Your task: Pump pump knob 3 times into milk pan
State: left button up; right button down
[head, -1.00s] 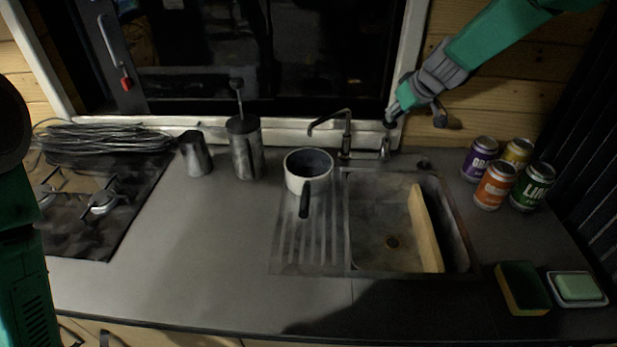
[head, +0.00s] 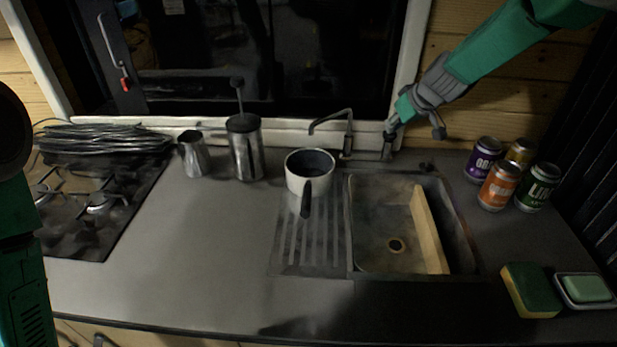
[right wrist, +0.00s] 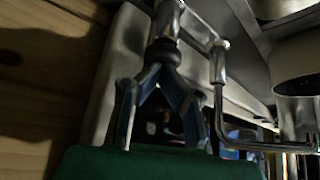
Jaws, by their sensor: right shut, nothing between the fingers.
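The pump knob (head: 388,135) tops a short metal post beside the tap behind the sink. It also shows in the right wrist view (right wrist: 164,50). My right gripper (head: 391,126) is shut and empty, its fingertips down against the top of the knob; the exact contact is hard to see. The fingertips also show in the right wrist view (right wrist: 160,66). The milk pan (head: 309,172), white with a dark handle pointing forward, stands upright on the ribbed drainboard. The tap spout (head: 331,119) bends left toward the pan. My left gripper is out of view; only its arm shows at the left.
A sink (head: 385,255) with a board (head: 428,230) lies right of the pan. Several cans (head: 497,186), a sponge (head: 531,290) and a soap dish (head: 567,301) stand at the right. A French press (head: 244,150) and metal jug (head: 194,155) stand left. The counter's front left is clear.

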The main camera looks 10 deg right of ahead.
jog(key=shift+r+p, duration=2.1)
jog(key=shift+r, duration=0.7)
jog(key=shift+f, duration=0.15)
jog(key=shift+f+b, duration=1.9)
jog(key=shift+f, duration=0.9)
jog(key=shift+r, duration=0.2)
jog(key=shift+r+p, duration=2.1)
jog(key=shift+r, duration=0.65)
